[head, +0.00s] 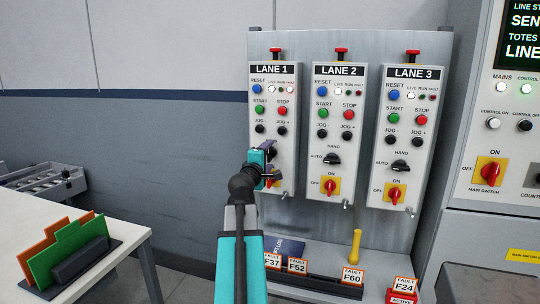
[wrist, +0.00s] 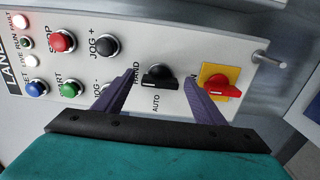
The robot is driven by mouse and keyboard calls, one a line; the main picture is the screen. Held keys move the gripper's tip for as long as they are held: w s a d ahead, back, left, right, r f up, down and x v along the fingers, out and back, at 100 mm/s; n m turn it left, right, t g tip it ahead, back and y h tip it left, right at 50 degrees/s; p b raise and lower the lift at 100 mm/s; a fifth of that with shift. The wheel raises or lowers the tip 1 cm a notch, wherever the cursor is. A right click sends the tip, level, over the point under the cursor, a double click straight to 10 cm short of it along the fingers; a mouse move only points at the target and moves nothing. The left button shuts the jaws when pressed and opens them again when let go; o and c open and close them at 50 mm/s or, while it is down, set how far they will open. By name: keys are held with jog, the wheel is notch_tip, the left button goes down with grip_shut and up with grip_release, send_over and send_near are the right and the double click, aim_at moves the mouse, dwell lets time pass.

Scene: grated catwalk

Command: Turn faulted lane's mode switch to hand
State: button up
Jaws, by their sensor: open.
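The lane 1 panel (head: 289,150) is the left one of three. In the wrist view its fault lamp (wrist: 20,20) glows pale pink and its run lamp (wrist: 27,43) is dark. Its black mode switch (wrist: 159,76) has HAND and AUTO labels beside it; I cannot tell surely which one it points to. My gripper (wrist: 161,80) is open, with one finger on each side of the switch; contact is not clear. In the head view my gripper (head: 268,152) covers lane 1's mode switch.
Lane 1's red main switch (wrist: 222,87) sits just beyond the right finger in the wrist view. Lane 2 (head: 338,135) and lane 3 (head: 405,140) panels stand to the right. Fault tags (head: 297,266) and a yellow-handled item (head: 356,246) are below. A white table (head: 110,240) is at left.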

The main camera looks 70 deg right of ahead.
jog(key=a+b, duration=1.2)
jog(key=a, duration=0.1)
jog(key=shift+s+a, duration=0.25)
jog(key=shift+s, duration=0.1)
dwell(0.8)
dwell(0.5)
